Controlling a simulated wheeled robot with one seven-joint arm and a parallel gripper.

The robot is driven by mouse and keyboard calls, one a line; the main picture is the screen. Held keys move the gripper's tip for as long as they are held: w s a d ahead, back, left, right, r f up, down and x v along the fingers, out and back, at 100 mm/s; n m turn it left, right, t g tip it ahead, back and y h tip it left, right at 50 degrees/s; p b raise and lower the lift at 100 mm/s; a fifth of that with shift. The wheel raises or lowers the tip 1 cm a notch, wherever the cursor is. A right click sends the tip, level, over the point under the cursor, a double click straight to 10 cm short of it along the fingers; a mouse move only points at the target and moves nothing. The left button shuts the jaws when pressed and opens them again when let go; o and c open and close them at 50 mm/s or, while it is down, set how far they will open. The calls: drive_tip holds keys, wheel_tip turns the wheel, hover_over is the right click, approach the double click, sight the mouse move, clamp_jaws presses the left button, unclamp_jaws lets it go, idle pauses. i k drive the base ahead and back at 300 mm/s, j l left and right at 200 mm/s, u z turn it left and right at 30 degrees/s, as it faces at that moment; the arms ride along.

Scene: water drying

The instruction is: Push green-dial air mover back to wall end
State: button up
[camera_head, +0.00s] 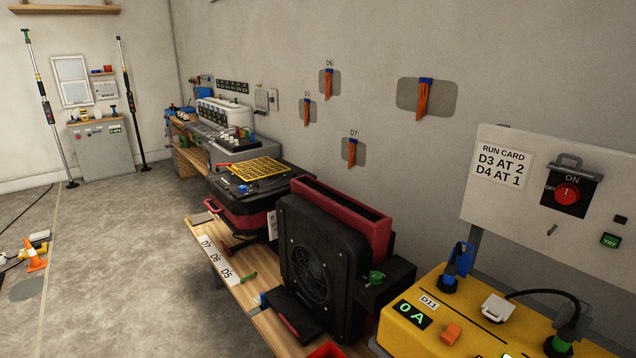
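The green-dial air mover is a black boxy fan (318,262) with a round grille and a dark red back section (345,212). It stands upright on a wooden bench (262,322), near the grey wall (420,60). A green dial (376,277) sits on a black block at its right side. A low black part with a red edge lies at its front foot. My gripper is not in view, and nothing is seen touching the air mover.
A yellow unit (440,318) reading 0 A stands right of the fan. A control panel (510,215) with a red knob is behind it. Left are a black and red case (245,215) with a yellow grid, and labels D7, D6, D5 (220,262). Open floor (110,260) lies left.

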sight(331, 241)
drive_tip(key=i+j, duration=0.75)
drive_tip(key=j, duration=0.3)
drive_tip(key=i+j, duration=0.8)
drive_tip(key=j, duration=0.2)
drive_tip(key=i+j, duration=0.35)
drive_tip(key=j, duration=0.2)
drive_tip(key=i+l+z, duration=0.05)
